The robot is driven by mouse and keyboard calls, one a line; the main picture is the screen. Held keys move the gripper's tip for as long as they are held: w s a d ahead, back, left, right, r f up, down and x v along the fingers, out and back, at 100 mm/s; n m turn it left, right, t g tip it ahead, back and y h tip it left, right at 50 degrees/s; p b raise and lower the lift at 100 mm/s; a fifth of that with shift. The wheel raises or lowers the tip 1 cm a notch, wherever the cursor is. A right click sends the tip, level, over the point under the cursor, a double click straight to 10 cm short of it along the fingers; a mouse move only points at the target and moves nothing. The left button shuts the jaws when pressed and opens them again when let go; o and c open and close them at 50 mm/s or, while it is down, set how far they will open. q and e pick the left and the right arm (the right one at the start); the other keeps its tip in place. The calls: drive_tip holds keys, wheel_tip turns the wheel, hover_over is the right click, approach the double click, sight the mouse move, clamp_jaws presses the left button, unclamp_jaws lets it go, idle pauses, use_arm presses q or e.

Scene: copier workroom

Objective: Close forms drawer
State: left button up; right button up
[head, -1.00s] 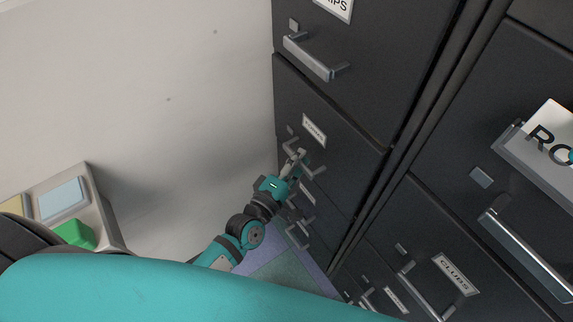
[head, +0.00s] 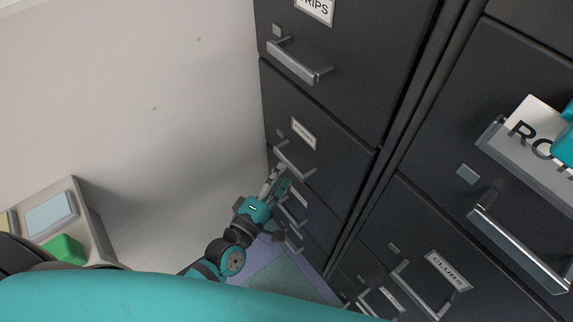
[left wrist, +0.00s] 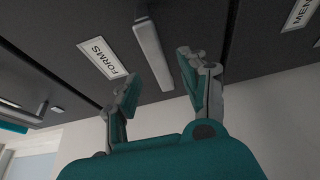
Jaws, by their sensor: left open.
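The forms drawer (head: 335,150) is a dark grey cabinet front with a white FORMS label and a metal bar handle (head: 293,160). Its face looks about flush with the drawer above; I cannot tell whether a small gap is left. In the left wrist view the FORMS label (left wrist: 103,58) and the handle (left wrist: 153,48) show beyond my fingers. My left gripper (head: 277,179) is open and empty, just below the handle in the head view. In the left wrist view its fingertips (left wrist: 158,86) stand apart, with nothing between them. My right gripper does not show.
The TRIPS drawer (head: 350,75) is above and other drawers are below. At right, a second cabinet has a CLUBS drawer (head: 425,285) and a large protruding handle (head: 520,250). A teal part of mine shows at the right edge. A pale wall (head: 150,110) stands at left.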

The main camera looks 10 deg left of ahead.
use_arm(q)
drive_tip(key=v, duration=0.7)
idle(0.3)
drive_tip(key=s+a+f+m+g+y, duration=0.1)
drive_tip(key=s+a+f+m+g, duration=0.15)
drive_tip(key=f, duration=0.75)
drive_tip(key=s+a+f+m+g, duration=0.1)
drive_tip(key=s+f+m+g, duration=0.2)
drive_tip(key=f, duration=0.6)
drive_tip(key=s+a+f+m+g+y, duration=0.1)
drive_tip(key=s+f+m+g, duration=0.2)
drive_tip(key=f, duration=0.7)
drive_tip(key=s+a+f+m+g+y, duration=0.1)
drive_tip(key=s+f+m+g, duration=0.3)
drive_tip(key=s+f, duration=0.4)
drive_tip(key=s+a+f+m+g+y, duration=0.1)
drive_tip(key=s+a+f+m+g, duration=0.3)
drive_tip(key=s+f, duration=0.4)
drive_tip(key=s+m+p, duration=0.1)
drive_tip(key=s, duration=0.4)
drive_tip(key=shift+y, duration=0.3)
drive_tip(key=shift+a, duration=0.1)
